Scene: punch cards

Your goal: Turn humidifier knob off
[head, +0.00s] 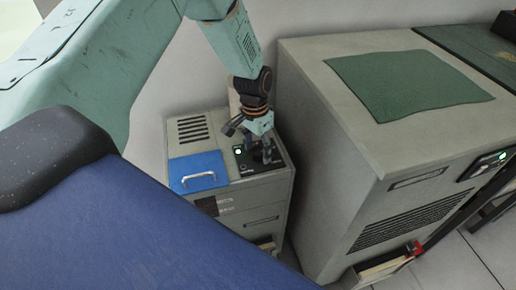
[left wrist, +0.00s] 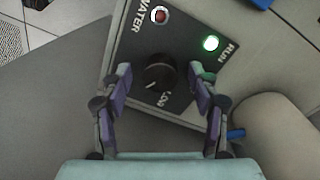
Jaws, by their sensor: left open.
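The humidifier (head: 235,208) is a small grey cabinet with a blue lid and a dark control panel (left wrist: 185,38) on top. In the left wrist view a round black knob (left wrist: 160,72) sits on the panel, its white mark pointing to the lower left. A green light (left wrist: 211,43) is lit beside the label "RUN", and a dull red light (left wrist: 159,15) is by "WATER". My left gripper (head: 262,158) is above the panel. In the left wrist view its open fingers (left wrist: 160,88) stand on either side of the knob, apart from it. My right gripper is not in view.
A larger grey cabinet (head: 325,150) with a green mat (head: 408,84) on top stands close to the right of the humidifier. The blue lid (head: 198,172) has a raised metal handle. Pale floor (head: 455,262) shows at the lower right.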

